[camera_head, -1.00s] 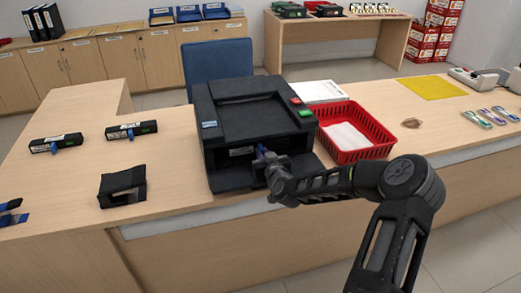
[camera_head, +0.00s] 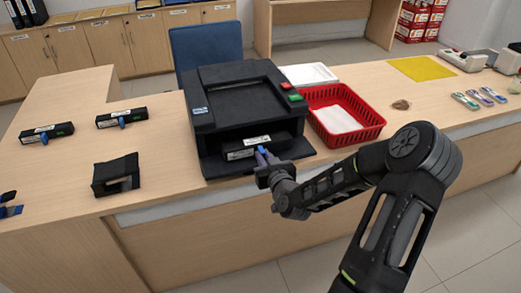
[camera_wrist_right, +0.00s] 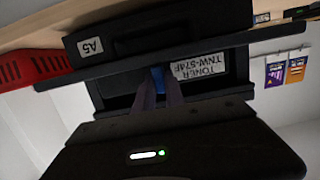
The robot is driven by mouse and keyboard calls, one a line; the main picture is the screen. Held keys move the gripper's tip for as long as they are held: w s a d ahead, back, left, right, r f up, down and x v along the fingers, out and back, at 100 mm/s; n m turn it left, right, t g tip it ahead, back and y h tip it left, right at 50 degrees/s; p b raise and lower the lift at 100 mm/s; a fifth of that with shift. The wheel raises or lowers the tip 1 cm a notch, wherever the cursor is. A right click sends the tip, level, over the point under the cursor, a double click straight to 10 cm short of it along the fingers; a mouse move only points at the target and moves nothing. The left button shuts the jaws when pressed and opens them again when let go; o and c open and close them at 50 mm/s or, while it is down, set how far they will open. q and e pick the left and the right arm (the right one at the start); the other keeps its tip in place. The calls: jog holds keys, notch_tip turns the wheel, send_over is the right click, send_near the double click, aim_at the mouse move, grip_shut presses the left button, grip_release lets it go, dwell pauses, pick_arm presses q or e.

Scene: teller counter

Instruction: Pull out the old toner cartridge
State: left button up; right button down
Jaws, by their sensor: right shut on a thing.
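The black printer (camera_head: 235,85) stands on the counter with its front open and the flap lowered. A black toner cartridge (camera_head: 236,154) with a white label and a blue tab sits at the front of the opening, partly out. Its label reads "TONER" upside down in the right wrist view (camera_wrist_right: 200,66). My right gripper (camera_head: 263,160) is in front of the printer, its fingers (camera_wrist_right: 158,92) shut on the blue tab. The cartridge's rear is hidden inside the printer.
Two similar cartridges (camera_head: 47,132) (camera_head: 122,118) lie on the counter at left, behind a black stand (camera_head: 116,175). A red basket (camera_head: 370,129) with white paper stands right of the printer. The counter between stand and printer is clear.

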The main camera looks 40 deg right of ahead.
jog(key=v, duration=0.3)
jog(key=shift+s+a+f, duration=0.1)
jog(key=shift+s+a, duration=0.1)
jog(key=shift+s, duration=0.2)
jog(key=shift+a, duration=0.15)
